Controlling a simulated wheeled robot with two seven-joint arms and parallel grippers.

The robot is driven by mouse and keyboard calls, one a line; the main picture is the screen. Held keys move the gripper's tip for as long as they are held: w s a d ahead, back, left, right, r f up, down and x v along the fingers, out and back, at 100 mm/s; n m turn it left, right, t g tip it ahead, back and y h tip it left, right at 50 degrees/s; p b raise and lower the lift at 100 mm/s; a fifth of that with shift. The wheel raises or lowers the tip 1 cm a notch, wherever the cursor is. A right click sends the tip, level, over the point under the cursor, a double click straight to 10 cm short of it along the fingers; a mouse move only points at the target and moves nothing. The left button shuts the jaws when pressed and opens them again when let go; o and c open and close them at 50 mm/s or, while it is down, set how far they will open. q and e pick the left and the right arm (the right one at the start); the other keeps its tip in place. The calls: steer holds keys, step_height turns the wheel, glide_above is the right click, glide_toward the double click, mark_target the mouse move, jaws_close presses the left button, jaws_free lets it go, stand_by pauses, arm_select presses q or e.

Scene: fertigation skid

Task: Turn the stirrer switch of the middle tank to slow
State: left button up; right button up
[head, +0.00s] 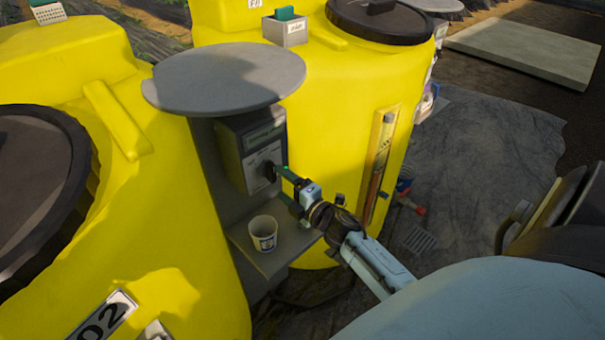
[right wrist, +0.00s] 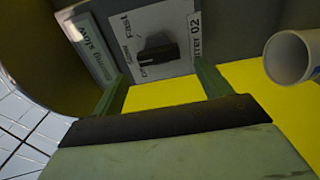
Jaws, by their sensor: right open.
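The stirrer control box (head: 250,148) is grey and stands under a round grey cover between two yellow tanks. In the right wrist view its panel (right wrist: 182,22) reads "02" at one edge, with "Fast", "Slow" and a partly hidden label around a black switch knob (right wrist: 158,50). The knob's bar points left, roughly toward "Slow"; its exact setting is hard to tell. The display (right wrist: 90,40) appears to read "running slow". My right gripper (head: 282,186) is open in front of the panel, its fingers (right wrist: 160,84) on either side of the knob, apparently not touching it. My left gripper is out of view.
A white cup (head: 264,232) stands on the shelf (head: 295,243) below the box, close to my right gripper; it also shows in the wrist view (right wrist: 288,58). The round cover (head: 225,78) overhangs the box. The tank labelled 02 (head: 205,250) is at left, another (head: 345,80) behind.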

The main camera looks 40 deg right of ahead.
steer(key=s, duration=0.7)
steer(key=shift+s+d, duration=0.2)
steer(key=shift+d, duration=0.05)
steer(key=s+a+f+m+g+h+b, duration=0.1)
steer(key=s+f+m+g+b, duration=0.2)
steer(key=f, duration=0.8)
steer(key=s+a+f+m+g, duration=0.2)
steer(key=s+f+m, duration=0.25)
steer(key=f, duration=0.55)
steer(key=s+a+f+m+g+h+b, duration=0.1)
steer(key=s+f+m+g+b, duration=0.3)
steer(key=f, duration=0.7)
steer(key=s+a+f+m+g, duration=0.1)
steer(key=s+a+f+g, duration=0.1)
steer(key=s+f, duration=0.3)
steer(key=s+a+f+m+g, duration=0.2)
steer(key=s+f, duration=0.4)
steer(key=s, duration=0.7)
steer(key=s+a+f+m+g, duration=0.1)
steer(key=s+f+g, duration=0.3)
steer(key=s, duration=0.6)
steer(key=shift+a+f+m+y+b, duration=0.35)
steer(key=shift+a+f+m+y, duration=0.1)
steer(key=shift+f, duration=0.5)
